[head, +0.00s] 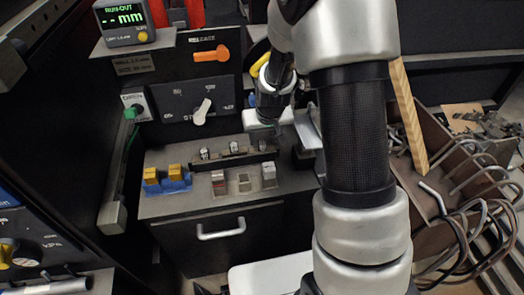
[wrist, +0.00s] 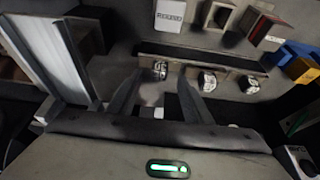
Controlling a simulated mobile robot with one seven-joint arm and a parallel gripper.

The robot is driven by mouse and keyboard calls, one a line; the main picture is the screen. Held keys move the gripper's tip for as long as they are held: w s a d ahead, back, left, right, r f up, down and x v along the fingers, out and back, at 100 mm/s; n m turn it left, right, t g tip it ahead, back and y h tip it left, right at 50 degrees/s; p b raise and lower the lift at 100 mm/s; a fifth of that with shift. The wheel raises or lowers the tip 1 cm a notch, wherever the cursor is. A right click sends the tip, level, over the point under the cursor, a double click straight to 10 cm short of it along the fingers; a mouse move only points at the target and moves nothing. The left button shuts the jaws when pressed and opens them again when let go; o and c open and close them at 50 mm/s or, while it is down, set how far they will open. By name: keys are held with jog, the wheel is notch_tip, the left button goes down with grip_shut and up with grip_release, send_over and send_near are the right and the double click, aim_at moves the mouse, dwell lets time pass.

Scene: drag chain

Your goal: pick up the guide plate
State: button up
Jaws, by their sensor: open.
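A pale grey ribbed plate (wrist: 48,55) stands tilted at the left of the wrist view; it may be the guide plate, but I cannot be sure. What looks like the same plate shows as a light sliver (head: 308,128) beside my arm in the head view, largely hidden by the arm. My gripper (wrist: 158,85) is open and empty, its two dark fingers apart, with the plate to their left and not between them. In the head view my gripper's white hand (head: 266,121) hangs over the back of the grey bench; its fingertips are hard to make out.
A dark bar with small round metal pieces (wrist: 207,80) lies just past the fingers. A blue holder with yellow blocks (head: 168,180) and small block sockets (head: 243,182) stand on the bench. A wooden bin with bent hooks (head: 452,170) is at the right. The gauge (head: 124,22) stands back left.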

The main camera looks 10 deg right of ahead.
aim_at(262, 142)
jog(key=x, duration=0.3)
jog(key=shift+w+f, duration=0.2)
jog(key=shift+f, duration=0.05)
grip_shut()
jog(key=shift+r, duration=0.1)
